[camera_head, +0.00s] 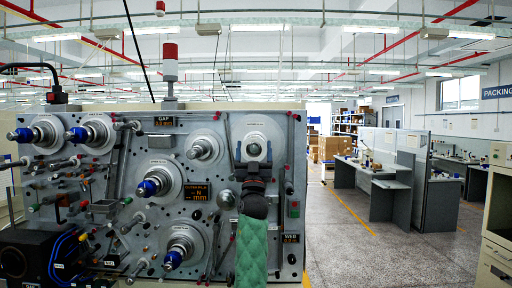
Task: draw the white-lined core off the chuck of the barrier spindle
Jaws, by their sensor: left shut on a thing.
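The upright winding machine's grey panel (222,270) carries several spindles with pale round discs. My left gripper (255,160) is at the upper right spindle, in front of its pale disc (262,122). It is shut on a light grey ring-shaped core (254,148) at the middle of that disc. The fingers hide part of the core and the chuck behind it. I cannot read the small label on this disc, and the core's white lining is too small to make out. I cannot tell whether the core is still on the chuck. My right gripper is not in view.
Spindles with blue-tipped chucks (152,187) stick out at the left and lower middle of the panel. Rollers and thin rods stand around them. A black box (28,262) with blue cables is at lower left. Open floor (345,235) lies right of the machine.

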